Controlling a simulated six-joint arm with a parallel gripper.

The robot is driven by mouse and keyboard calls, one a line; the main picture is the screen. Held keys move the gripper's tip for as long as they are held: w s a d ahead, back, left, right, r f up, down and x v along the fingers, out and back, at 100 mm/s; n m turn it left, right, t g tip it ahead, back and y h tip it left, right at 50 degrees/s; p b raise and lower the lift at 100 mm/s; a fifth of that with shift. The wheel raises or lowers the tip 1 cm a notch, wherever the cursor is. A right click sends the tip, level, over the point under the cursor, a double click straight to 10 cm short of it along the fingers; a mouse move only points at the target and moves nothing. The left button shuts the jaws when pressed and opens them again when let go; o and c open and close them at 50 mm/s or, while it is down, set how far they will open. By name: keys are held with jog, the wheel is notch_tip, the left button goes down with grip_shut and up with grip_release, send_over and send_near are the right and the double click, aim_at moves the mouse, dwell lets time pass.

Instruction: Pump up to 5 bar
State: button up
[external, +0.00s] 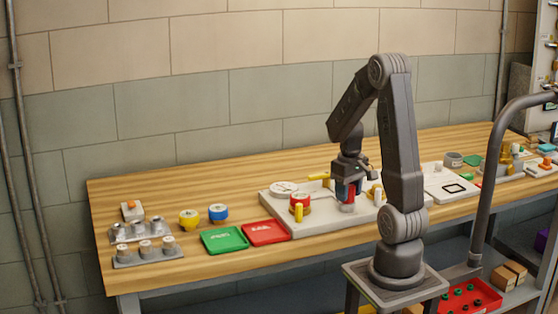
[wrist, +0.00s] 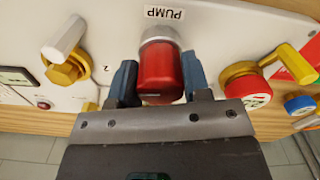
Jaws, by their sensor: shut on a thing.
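The red pump handle (wrist: 160,70) rises from a grey collar (wrist: 158,34) beside an upside-down PUMP label (wrist: 163,13) on the white panel (wrist: 108,22). My gripper (wrist: 160,84) is shut on the red handle, with one blue-grey finger on each side. In the external view my gripper (external: 347,188) points down at the panel (external: 318,226), and the handle is mostly hidden between the fingers. A round white dial (external: 284,189) lies at the panel's left rear; its reading is too small to tell.
A yellow-lever valve with a red cap (wrist: 246,87) stands right of the pump in the wrist view. A valve with a white handle (wrist: 64,40) stands left. Green (external: 224,239) and red (external: 265,232) trays lie left of the panel in the external view.

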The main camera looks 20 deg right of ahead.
jog(key=m, duration=0.6)
jog(key=shift+a, duration=0.1)
jog(key=m, duration=0.7)
dwell(0.4)
jog(key=o, duration=0.9)
jog(key=shift+o, duration=0.2)
notch_tip(320, 180, up, 14)
jog(key=shift+f, duration=0.1)
